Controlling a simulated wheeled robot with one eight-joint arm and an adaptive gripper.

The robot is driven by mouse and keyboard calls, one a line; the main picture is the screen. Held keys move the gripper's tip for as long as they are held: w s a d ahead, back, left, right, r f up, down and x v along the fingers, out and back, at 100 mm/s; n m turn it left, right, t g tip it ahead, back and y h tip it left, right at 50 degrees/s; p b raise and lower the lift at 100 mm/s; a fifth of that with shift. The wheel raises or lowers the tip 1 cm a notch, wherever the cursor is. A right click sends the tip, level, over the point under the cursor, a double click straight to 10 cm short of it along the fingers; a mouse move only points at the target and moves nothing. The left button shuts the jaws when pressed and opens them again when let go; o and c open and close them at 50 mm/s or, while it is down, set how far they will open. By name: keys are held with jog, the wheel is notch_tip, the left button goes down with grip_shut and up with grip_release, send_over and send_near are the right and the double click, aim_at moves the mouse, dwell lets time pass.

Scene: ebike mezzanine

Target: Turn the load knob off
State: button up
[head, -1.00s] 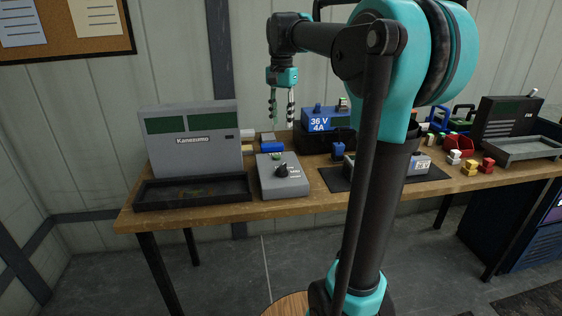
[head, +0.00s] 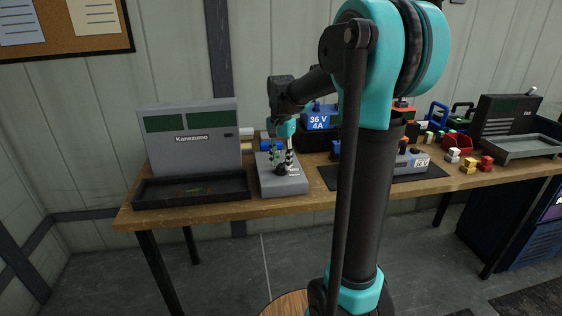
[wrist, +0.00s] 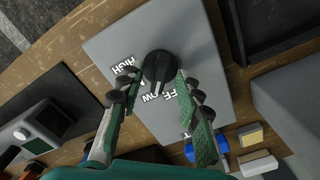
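The load knob (wrist: 158,68) is a round black dial with a grip bar on top of a grey box (wrist: 112,42), which also shows in the head view (head: 290,185). White lettering beside the knob is partly covered; parts of "HIGH", "OFF" and "LOW" show. The bar's narrow end points down in the wrist view, near the "LOW" lettering. My gripper (wrist: 154,80) is open, with one finger on each side of the knob. In the head view my gripper (head: 281,158) is low over the box and hides most of the knob. I cannot tell whether a finger touches it.
A grey Kanesumo unit (head: 190,157) with a black tray (head: 240,188) stands left of the box. A blue 36 V charger (head: 318,121) stands behind to the right. Small blocks (head: 470,168) and a red bin (head: 459,146) are farther right on the wooden bench.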

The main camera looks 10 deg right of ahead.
jog(key=shift+f, duration=0.1)
grip_shut()
jog(key=shift+n, duration=0.3)
jog(key=n, duration=0.3)
jog(key=shift+n, duration=2.1)
grip_release()
